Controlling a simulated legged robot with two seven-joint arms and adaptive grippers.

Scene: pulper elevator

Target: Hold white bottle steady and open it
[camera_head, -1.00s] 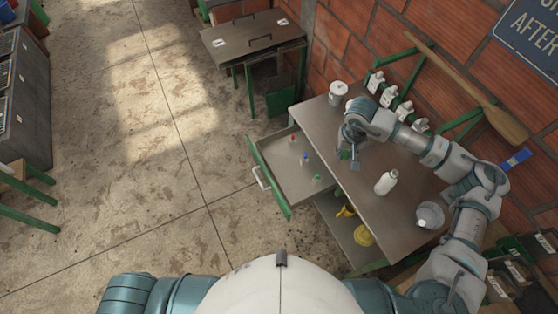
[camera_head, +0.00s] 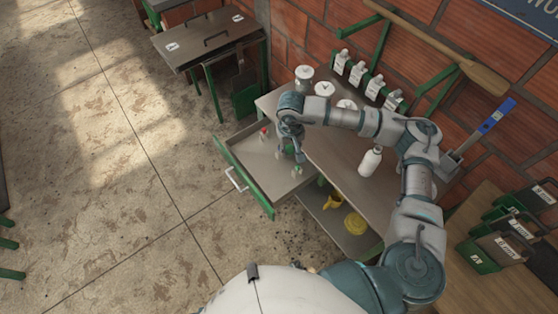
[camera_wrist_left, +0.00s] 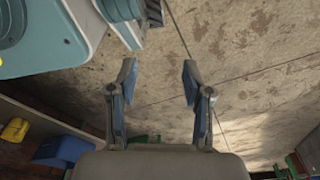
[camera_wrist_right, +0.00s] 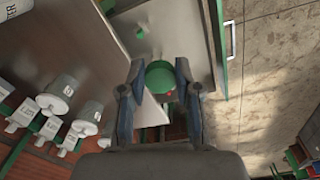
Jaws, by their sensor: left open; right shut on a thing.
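A white bottle (camera_head: 370,162) stands upright on the metal table, with no coloured cap visible on top. Part of a white lettered container, probably this bottle, shows at the upper left of the right wrist view (camera_wrist_right: 14,12). My right gripper (camera_head: 297,158) is left of the bottle, over the open drawer, and apart from the bottle. It is shut on a round green cap (camera_wrist_right: 160,76), which sits between the fingertips in the right wrist view. My left gripper (camera_wrist_left: 159,67) is open and empty above the floor, out of the head view.
The drawer (camera_head: 241,180) is pulled out to the left and holds a small red-topped item (camera_head: 264,132). White canisters (camera_head: 304,77) stand at the table's back. Yellow things (camera_head: 355,223) lie on the shelf below. A blue-handled tool (camera_head: 492,120) is at the right.

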